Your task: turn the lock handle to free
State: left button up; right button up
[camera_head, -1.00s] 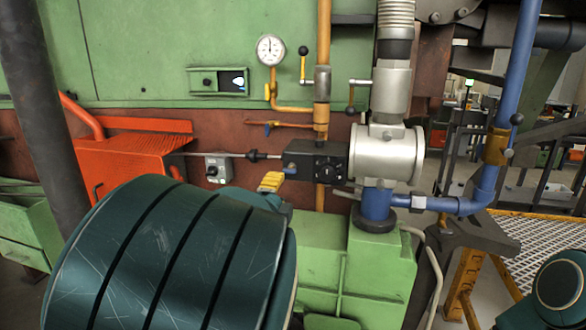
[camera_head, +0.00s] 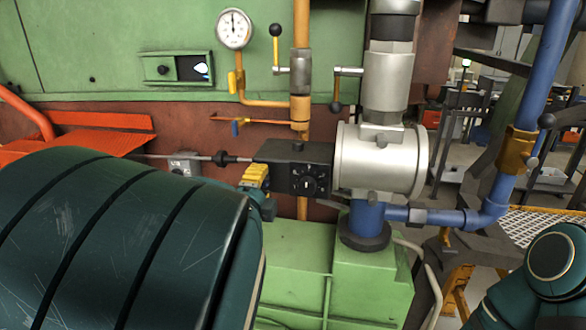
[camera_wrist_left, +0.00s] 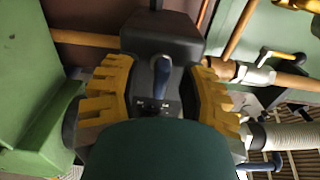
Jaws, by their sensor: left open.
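A black box (camera_head: 290,152) beside the silver valve body carries a round dark dial (camera_head: 309,180) with light marks on its front. In the left wrist view the black box (camera_wrist_left: 160,35) shows close up, with a short dark lever (camera_wrist_left: 161,70), which looks like the lock handle, on its face. My left gripper (camera_wrist_left: 159,92) is open, its yellow toothed fingers on either side of the lever with gaps. In the head view its yellow fingers (camera_head: 256,177) show just left of the dial; my arm hides the rest. My right gripper is out of view.
A pressure gauge (camera_head: 234,28), an orange pipe (camera_head: 301,60) and a black-knobbed valve lever (camera_head: 276,45) stand above the box. A rod (camera_head: 190,157) enters the box from the left. A blue pipe (camera_head: 490,210) runs at the right. A green block (camera_head: 370,280) lies below.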

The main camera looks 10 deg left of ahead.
pick_arm(q)
jog(key=shift+w, duration=0.15)
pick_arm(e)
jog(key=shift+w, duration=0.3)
pick_arm(q)
jog(key=shift+o, duration=0.2)
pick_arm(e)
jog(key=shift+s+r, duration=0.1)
pick_arm(q)
grip_shut()
jog(key=shift+r, duration=0.1)
